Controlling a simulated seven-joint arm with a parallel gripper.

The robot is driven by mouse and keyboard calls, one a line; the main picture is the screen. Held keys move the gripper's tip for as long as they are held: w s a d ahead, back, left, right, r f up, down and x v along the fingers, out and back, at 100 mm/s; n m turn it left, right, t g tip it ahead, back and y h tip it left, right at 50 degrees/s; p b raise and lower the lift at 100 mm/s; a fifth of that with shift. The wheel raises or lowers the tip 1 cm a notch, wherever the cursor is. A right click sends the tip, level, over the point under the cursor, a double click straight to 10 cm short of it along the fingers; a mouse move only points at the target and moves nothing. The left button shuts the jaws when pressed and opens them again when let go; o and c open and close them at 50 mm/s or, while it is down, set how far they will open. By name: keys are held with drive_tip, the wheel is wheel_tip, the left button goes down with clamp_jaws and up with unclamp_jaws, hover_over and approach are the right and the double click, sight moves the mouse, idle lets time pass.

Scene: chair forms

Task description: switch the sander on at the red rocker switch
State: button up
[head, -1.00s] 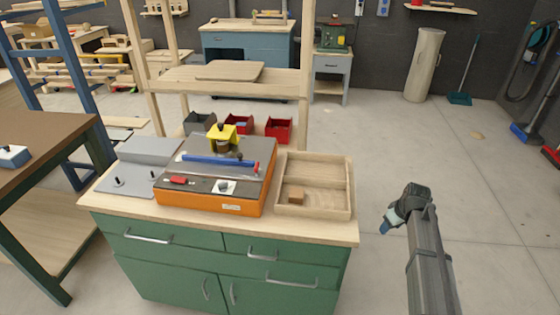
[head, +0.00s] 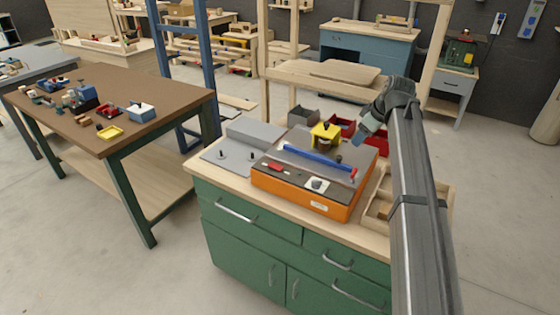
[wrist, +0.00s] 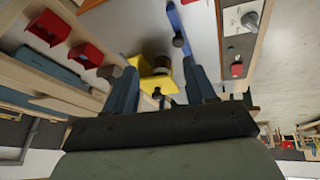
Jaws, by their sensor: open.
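The sander is an orange box (head: 322,203) with a grey top on the green bench. The red rocker switch (head: 275,167) sits on its dark front strip, left of a dial on a white plate (head: 317,184). In the wrist view the switch (wrist: 237,70) shows at right, below the dial (wrist: 250,20) and right of the fingers. My gripper (head: 361,134) is open and empty, raised over the sander's back right, apart from the switch. In the wrist view its two fingers (wrist: 161,74) point towards the yellow part (wrist: 152,78). The switch's tilt is too small to tell.
A blue bar (head: 318,162) and a yellow part (head: 325,133) stand on the sander's top. A wooden tray (head: 447,192) lies right of it, partly behind my arm. Red bins (head: 341,128) and a wooden shelf frame (head: 265,68) stand behind. A brown table (head: 150,80) is at left.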

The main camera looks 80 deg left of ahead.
sight(273, 165)
drive_tip(key=s+a+n+g+h, duration=0.1)
drive_tip(key=s+a, duration=0.2)
drive_tip(key=s, duration=0.8)
drive_tip(key=s+a+n+g+h, duration=0.15)
drive_tip(key=s+a, duration=0.25)
drive_tip(key=s, duration=0.7)
drive_tip(key=shift+y, duration=0.25)
drive_tip(key=x, duration=1.4)
drive_tip(key=shift+w+d+f, duration=0.15)
drive_tip(key=shift+w+d, duration=0.15)
drive_tip(key=shift+w, duration=0.05)
drive_tip(key=shift+c, duration=0.2)
